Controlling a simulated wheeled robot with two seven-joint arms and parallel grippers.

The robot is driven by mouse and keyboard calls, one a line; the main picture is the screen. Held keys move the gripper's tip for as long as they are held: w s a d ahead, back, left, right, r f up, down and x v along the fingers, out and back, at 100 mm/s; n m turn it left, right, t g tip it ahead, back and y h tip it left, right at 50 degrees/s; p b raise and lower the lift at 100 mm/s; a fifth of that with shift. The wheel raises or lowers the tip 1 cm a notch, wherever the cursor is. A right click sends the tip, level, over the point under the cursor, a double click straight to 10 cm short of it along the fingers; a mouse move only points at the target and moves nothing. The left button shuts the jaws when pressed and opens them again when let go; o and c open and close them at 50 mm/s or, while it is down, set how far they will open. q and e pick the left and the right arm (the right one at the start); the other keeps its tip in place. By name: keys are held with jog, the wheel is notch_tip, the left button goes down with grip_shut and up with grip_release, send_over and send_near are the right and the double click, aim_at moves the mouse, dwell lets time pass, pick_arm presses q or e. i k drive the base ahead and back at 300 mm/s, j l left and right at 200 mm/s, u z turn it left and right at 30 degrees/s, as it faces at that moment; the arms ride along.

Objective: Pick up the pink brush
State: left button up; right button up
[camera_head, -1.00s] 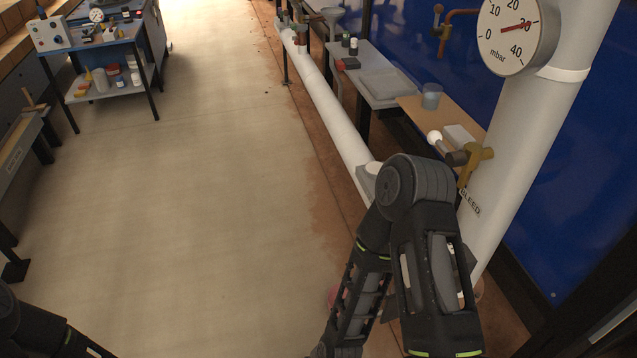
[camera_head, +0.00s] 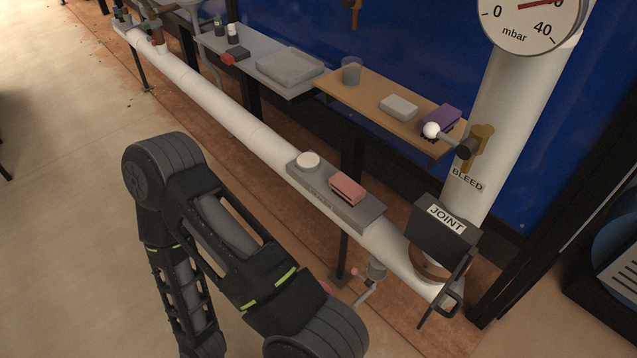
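The pink brush (camera_head: 347,188) looks like a small pink block with a darker underside. It lies on a grey plate (camera_head: 360,212) fixed along the top of the white pipe, beside a round pale cap (camera_head: 308,161). A similar purple brush (camera_head: 440,117) lies on the wooden shelf behind, partly hidden by a white ball-ended lever. One of my arms fills the lower left and middle, apart from the pink brush in the picture. Neither of my grippers shows, so what they hold cannot be seen.
The wooden shelf (camera_head: 353,92) carries a glass (camera_head: 351,71) and a pale block (camera_head: 398,107). A dark box marked JOINT (camera_head: 444,231), with a black handle, sits at the pipe's right end. A small valve lever (camera_head: 366,291) hangs below the pipe. Floor is clear at left.

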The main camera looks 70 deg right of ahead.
aim_at(344, 186)
jog(key=i+z, duration=0.35)
jog(key=i+j+z, duration=0.1)
jog(key=i+z, duration=0.25)
jog(key=i+j+z, duration=0.15)
jog(key=z, duration=0.2)
jog(key=i+z, duration=0.25)
jog(key=z, duration=0.15)
jog(key=i+j+z, duration=0.1)
jog(key=i+z, duration=0.15)
jog(key=z, duration=0.15)
jog(key=i+j+z, duration=0.15)
jog(key=z, duration=0.3)
jog(key=i+j+z, duration=0.25)
jog(key=z, duration=0.15)
jog(key=i+j+z, duration=0.2)
jog(key=z, duration=0.2)
jog(key=j, duration=0.1)
